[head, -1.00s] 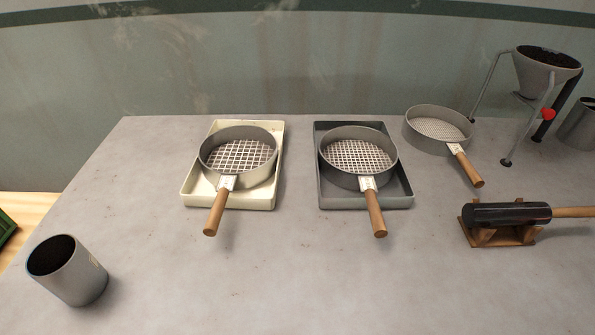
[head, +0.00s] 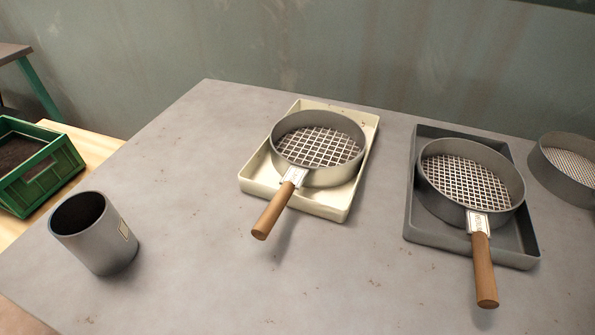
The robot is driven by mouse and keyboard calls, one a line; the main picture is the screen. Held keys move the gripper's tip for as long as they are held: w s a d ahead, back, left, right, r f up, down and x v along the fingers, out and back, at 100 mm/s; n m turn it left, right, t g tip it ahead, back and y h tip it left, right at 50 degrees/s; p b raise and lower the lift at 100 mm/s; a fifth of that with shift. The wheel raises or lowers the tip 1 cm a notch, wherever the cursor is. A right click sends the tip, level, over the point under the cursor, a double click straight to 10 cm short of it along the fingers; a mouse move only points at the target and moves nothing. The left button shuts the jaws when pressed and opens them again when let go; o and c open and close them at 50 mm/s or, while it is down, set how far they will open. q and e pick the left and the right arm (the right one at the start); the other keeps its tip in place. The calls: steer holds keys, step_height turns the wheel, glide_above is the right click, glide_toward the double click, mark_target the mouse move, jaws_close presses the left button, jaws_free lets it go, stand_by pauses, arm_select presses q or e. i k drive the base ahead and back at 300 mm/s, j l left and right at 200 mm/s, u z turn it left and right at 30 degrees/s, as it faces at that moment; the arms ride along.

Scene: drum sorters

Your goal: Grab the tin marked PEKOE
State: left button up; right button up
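A grey metal tin (head: 99,240) stands upright near the left edge of the grey table. Its open top faces up and its inside is dark. A small pale label shows on its right side, but the lettering is too small and angled to read, so I cannot tell whether it says PEKOE. No other tin is in view now. Neither of my grippers is in view.
A cream tray (head: 330,208) and a dark grey tray (head: 520,258) each hold a wooden-handled sieve. Another sieve (head: 567,170) is cut off at the right. A green crate (head: 48,180) sits on a wooden surface at left. The table is clear around the tin.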

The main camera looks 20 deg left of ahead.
mark_target(87, 223)
steer(key=k+u, duration=0.1)
steer(key=u, duration=0.25)
steer(key=k+j+u, duration=0.1)
steer(key=u, duration=0.2)
steer(key=k+j+u, duration=0.1)
steer(key=u, duration=0.25)
